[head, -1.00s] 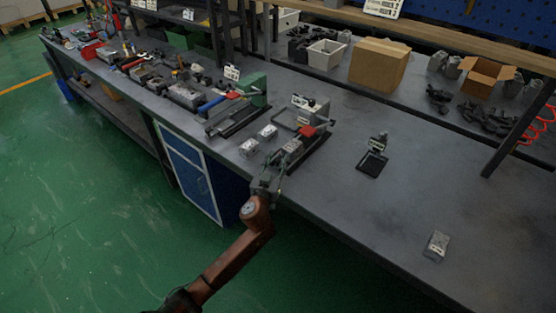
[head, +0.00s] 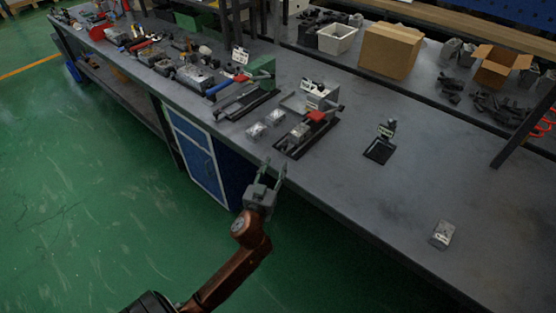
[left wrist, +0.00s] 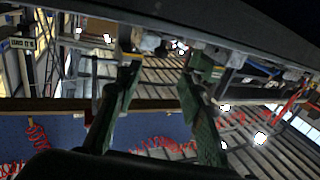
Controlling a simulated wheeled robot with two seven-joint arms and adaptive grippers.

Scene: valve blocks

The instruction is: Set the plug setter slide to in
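A fixture with a red part (head: 317,116) on a black base sits near the bench's front edge in the head view. A grey block (head: 300,130) sits on it, and a label stands behind it. Farther left is a fixture with a green block (head: 262,68) and a blue handle (head: 220,87). The labels are too small to read, so I cannot tell which is the plug setter or how its slide is set. My left gripper (head: 272,168) is open and empty, by the bench's front edge, apart from the red-part fixture. Its spread fingers show in the left wrist view (left wrist: 161,75). My right gripper is out of view.
Two small grey blocks (head: 264,124) lie left of the red-part fixture. A black stand (head: 380,149) and a small grey block (head: 442,235) are to the right, with bare bench between. Cardboard boxes (head: 389,51) and a white bin (head: 337,39) stand at the back.

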